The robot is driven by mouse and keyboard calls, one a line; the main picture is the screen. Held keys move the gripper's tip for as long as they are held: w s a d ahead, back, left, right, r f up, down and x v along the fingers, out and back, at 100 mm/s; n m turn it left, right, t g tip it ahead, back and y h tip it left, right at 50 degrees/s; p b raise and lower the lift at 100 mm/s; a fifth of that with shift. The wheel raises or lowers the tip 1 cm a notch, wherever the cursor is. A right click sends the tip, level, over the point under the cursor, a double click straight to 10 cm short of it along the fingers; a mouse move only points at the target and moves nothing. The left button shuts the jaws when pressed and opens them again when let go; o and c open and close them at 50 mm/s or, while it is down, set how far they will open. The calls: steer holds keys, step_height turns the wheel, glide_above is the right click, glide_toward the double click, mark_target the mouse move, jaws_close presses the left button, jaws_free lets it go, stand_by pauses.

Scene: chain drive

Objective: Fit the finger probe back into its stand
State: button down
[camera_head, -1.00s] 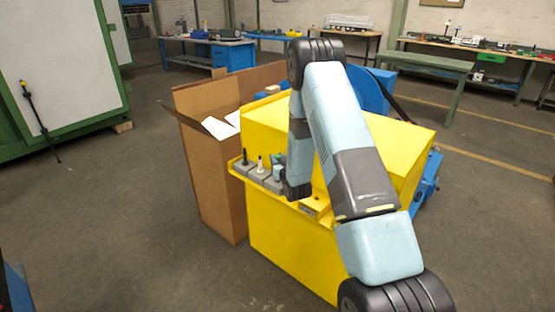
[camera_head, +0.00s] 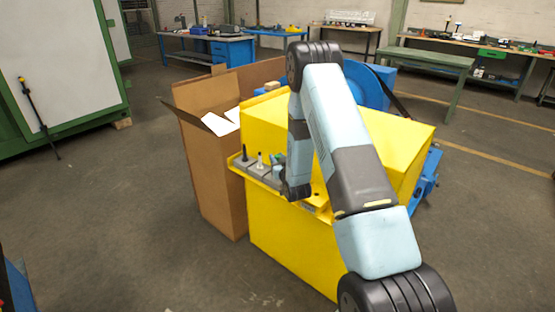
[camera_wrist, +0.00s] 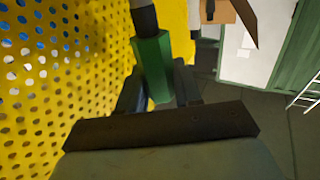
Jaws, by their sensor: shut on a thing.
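The finger probe appears to be the green-bodied piece (camera_wrist: 152,62) with a grey and black upper part in the wrist view. My gripper (camera_wrist: 158,88) is shut on its green body, and the probe's top runs out of the picture. In the head view, a bit of green (camera_head: 275,157) shows beside my dark wrist, which hides most of the gripper. Grey stand blocks (camera_head: 257,171) sit in a row on the yellow ledge just left of the wrist. I cannot tell which one belongs to the probe, or whether the probe touches any.
A black-topped piece (camera_head: 244,153) and a white-topped piece (camera_head: 260,160) stand upright on the ledge. The yellow housing (camera_head: 290,245) is below, with perforated yellow guard (camera_wrist: 60,80) close by in the wrist view. An open cardboard box (camera_head: 212,180) stands at left.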

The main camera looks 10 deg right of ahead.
steer(key=shift+f, duration=0.6)
steer(key=c, duration=0.7)
jaws_free()
steer(key=s, duration=0.4)
steer(key=s+d, duration=0.1)
steer(key=s, duration=0.8)
steer(key=shift+s+d, duration=0.15)
steer(key=shift+s, duration=0.2)
